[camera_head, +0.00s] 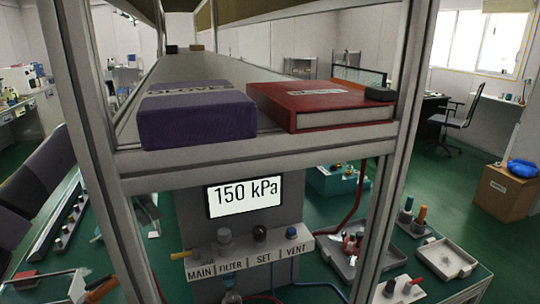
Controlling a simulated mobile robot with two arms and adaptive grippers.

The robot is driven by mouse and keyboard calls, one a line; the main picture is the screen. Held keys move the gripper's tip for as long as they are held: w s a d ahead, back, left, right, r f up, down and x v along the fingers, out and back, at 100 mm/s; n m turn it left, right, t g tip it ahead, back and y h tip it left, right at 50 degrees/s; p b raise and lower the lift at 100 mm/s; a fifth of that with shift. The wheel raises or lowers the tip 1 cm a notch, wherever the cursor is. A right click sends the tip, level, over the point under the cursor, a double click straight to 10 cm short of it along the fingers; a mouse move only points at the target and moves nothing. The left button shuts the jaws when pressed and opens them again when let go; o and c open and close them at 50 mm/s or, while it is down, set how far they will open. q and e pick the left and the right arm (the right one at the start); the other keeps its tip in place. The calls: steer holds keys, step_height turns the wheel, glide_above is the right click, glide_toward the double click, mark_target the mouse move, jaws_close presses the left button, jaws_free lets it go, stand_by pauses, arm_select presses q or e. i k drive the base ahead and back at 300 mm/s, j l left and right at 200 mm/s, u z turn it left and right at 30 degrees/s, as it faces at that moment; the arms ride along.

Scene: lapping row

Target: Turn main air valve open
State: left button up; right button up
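The main air valve (199,251) sits at the left end of a pale valve panel (250,262), above the label MAIN. Its yellow lever (180,255) points left, nearly level. Knobs labelled FILTER, SET and VENT stand to its right. The display (244,196) above reads 150 kPa. What seems to be my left gripper (149,218) is small and dark, left of the panel and apart from the lever. The frame post partly hides it, and its fingers are not clear. My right gripper is not seen.
A metal frame with a shelf (260,152) stands in front, its posts on both sides of the panel. A purple box (197,118) and a red binder (320,105) lie on the shelf. Grey trays (446,258) and hoses are at the lower right.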

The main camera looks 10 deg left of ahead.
mark_target(195, 252)
steer(key=k, duration=1.5)
